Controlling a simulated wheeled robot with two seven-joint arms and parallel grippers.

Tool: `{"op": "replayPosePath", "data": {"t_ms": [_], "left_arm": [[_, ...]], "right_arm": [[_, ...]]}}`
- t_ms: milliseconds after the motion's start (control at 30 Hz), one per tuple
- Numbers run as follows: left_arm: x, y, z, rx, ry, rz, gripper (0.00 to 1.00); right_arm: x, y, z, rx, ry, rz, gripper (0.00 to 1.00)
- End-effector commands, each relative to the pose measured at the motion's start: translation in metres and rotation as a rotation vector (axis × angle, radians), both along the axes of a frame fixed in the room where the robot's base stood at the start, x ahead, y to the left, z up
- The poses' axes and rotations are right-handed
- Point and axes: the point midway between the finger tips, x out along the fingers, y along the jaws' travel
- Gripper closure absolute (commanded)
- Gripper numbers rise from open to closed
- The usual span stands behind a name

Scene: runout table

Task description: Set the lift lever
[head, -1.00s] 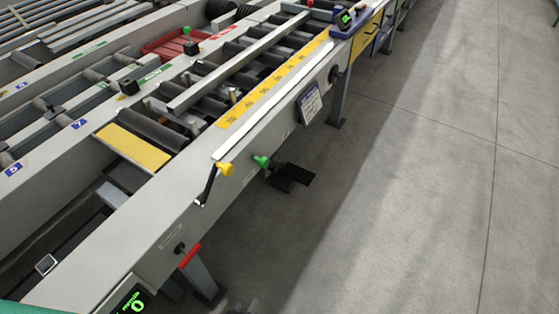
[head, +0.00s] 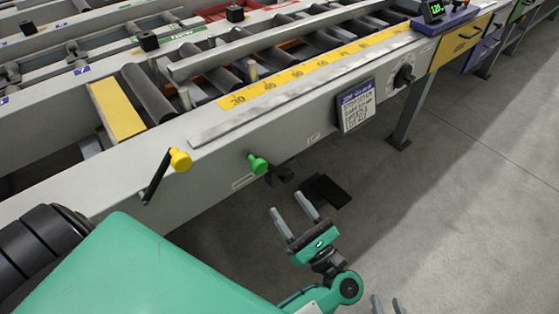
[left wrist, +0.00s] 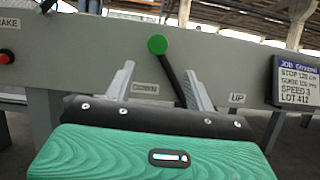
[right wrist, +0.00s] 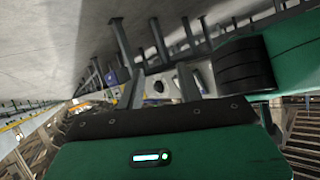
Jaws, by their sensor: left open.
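A lever with a green knob (left wrist: 157,44) and a dark shaft stands on the machine's side in the left wrist view. A worn label reading like "DOWN" lies left of it and an "UP" label (left wrist: 237,98) right of it. The knob also shows in the head view (head: 258,163). My left gripper (head: 286,201) is open and empty, in front of and below the knob in the head view. In its wrist view the knob appears between and just above the fingertips, apart from them. My right gripper (head: 386,300) is open and empty at the bottom edge, away from the lever.
A yellow-knobbed crank (head: 180,160) sticks out left of the lever. A job card (head: 357,105) and a black dial (head: 404,76) are to its right. A black pedal (head: 328,190) lies below. A red button (left wrist: 6,57) shows at far left. The floor at right is clear.

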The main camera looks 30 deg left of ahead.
Motion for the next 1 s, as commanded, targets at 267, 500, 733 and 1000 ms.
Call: {"op": "replayPosePath", "data": {"t_ms": [267, 500, 733, 1000], "left_arm": [[0.005, 0.023, 0.012, -0.026, -0.029, 0.011, 0.45], [0.023, 0.067, 0.031, -0.024, -0.026, 0.010, 0.45], [0.038, 0.102, 0.047, -0.022, -0.025, 0.011, 0.45], [0.045, 0.119, 0.054, -0.024, -0.022, 0.009, 0.45]], "right_arm": [[-0.001, -0.004, 0.007, -0.011, 0.016, -0.002, 0.64], [-0.002, -0.013, 0.006, -0.047, 0.072, -0.006, 0.64], [-0.004, -0.020, 0.004, -0.075, 0.119, -0.009, 0.64], [-0.005, -0.023, 0.003, -0.088, 0.142, -0.012, 0.64]]}}
